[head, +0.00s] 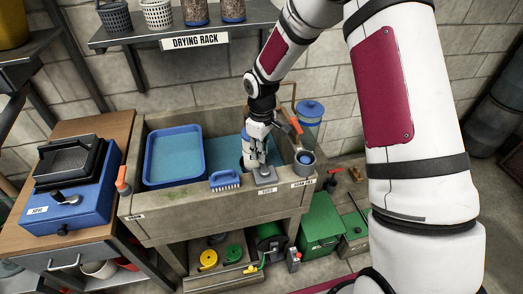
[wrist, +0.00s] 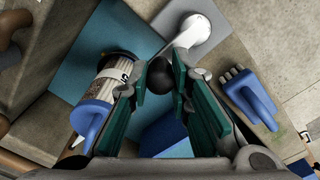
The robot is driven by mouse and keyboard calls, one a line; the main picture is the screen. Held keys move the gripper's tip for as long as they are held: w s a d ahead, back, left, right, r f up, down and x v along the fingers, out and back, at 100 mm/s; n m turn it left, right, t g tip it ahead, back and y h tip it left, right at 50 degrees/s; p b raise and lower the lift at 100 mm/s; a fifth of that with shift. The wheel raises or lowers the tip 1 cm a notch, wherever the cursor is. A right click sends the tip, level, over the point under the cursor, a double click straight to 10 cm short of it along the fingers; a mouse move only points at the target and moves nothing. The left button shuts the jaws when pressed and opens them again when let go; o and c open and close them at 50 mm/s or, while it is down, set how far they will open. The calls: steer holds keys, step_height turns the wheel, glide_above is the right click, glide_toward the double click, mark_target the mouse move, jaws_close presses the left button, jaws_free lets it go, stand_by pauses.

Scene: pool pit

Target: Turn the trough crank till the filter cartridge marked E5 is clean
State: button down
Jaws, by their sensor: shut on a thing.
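My gripper (head: 257,163) is down at the front wall of the stone trough (head: 165,229). In the wrist view, its green-padded fingers (wrist: 161,84) are closed on the dark round knob (wrist: 159,72) of the trough crank. The crank's pale arm and hub (wrist: 192,34) lie just beyond the knob, on a grey plate. The filter cartridge (wrist: 103,82) lies left of the fingers, over the blue-green water. It has pale pleats with brownish patches, a blue end cap and a white label. The label is partly hidden, so I cannot read the full mark.
A blue tray (head: 173,129) sits in the trough's left part. A blue brush (head: 225,181) lies on the front rim, left of the crank, close to my fingers in the wrist view (wrist: 252,98). A grey cup (head: 304,163) stands at the right corner. The drying rack (head: 140,42) hangs behind.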

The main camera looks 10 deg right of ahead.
steer(key=c, duration=1.4)
jaws_free()
steer(key=shift+c, duration=0.2)
step_height(320, 180, up, 12)
